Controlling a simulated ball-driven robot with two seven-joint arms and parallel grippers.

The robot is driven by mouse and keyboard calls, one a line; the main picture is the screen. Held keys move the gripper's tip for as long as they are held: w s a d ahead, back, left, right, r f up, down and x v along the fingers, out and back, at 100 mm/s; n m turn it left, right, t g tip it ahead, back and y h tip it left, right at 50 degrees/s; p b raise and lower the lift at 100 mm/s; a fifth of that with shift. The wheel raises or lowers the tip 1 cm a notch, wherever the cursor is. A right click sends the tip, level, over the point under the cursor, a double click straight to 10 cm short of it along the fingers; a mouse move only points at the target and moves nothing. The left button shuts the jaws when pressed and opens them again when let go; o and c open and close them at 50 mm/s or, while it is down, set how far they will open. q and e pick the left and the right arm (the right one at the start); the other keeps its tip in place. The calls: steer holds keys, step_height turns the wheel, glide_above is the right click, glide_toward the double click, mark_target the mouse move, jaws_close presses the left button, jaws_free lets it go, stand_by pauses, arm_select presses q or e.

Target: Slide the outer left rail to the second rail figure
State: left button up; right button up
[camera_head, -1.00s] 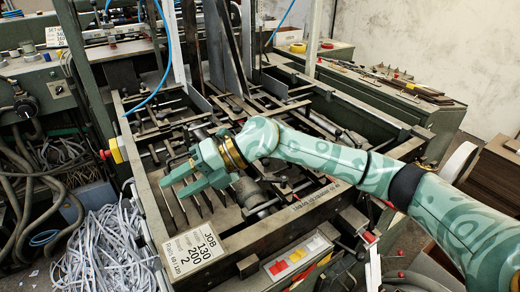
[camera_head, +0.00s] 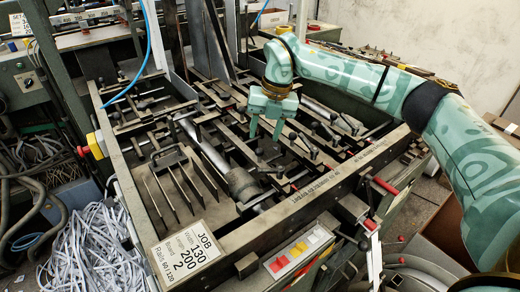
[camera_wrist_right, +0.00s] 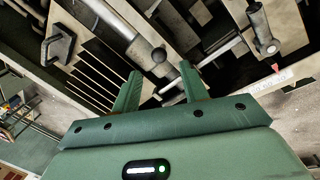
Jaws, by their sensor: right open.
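My right gripper (camera_head: 265,136) is open and empty, fingers pointing down over the middle of the feeder bed. The feeder rails (camera_head: 215,150) are dark bars with clamp levers, running across the bed. I cannot tell for certain which is the outer left rail. A job card (camera_head: 188,252) on the front left corner reads width 130, length 200, board 2, rails 60/120. My left gripper is not in view.
A comb of thin dark plates (camera_head: 180,182) stands left in the bed, with a grey cylinder (camera_head: 240,185) beside it. The feeder frame's front edge (camera_head: 300,200) bounds the bed. A red and yellow button (camera_head: 92,146) sits at left, and shredded paper (camera_head: 95,250) lies below it.

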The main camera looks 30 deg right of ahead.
mark_target(260, 149)
steer(key=f, duration=0.3)
steer(key=a+f+b, duration=0.1)
steer(key=f, duration=0.1)
steer(key=shift+w+f, duration=0.25)
jaws_close()
steer(key=d, duration=0.1)
steer(key=d+p, duration=0.1)
steer(key=d, duration=0.2)
steer(key=shift+w, duration=0.25)
jaws_free()
steer(key=shift+r, duration=0.1)
